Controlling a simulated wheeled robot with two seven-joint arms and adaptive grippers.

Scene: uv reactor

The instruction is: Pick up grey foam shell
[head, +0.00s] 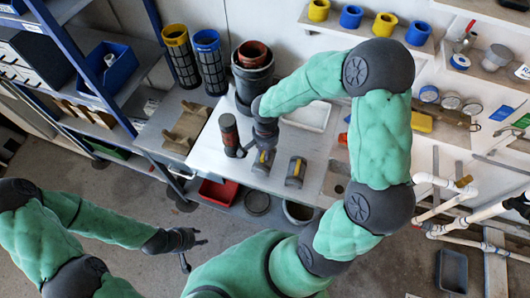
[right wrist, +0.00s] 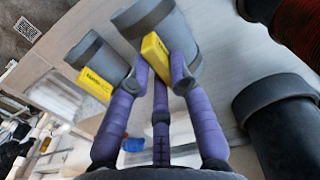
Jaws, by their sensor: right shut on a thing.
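Two grey foam shells with yellow labels are on the white work table. My right gripper (head: 265,148) comes down from above onto the left shell (head: 261,170). In the right wrist view, the purple fingers of my right gripper (right wrist: 166,72) are shut on this grey shell (right wrist: 143,17) at its yellow label, partly hiding it. I cannot tell whether it is touching the table. The other shell (head: 295,174) lies just to the right; it also shows in the right wrist view (right wrist: 90,52). My left gripper (head: 192,245) is open and empty, low over the floor.
A dark cylinder with a reddish top (head: 229,132) stands just left of the right gripper. Behind it are a dark bucket (head: 252,80) and yellow and blue filter cylinders (head: 207,60). A white tray (head: 308,115) lies further back. White pipes (head: 465,215) are at right.

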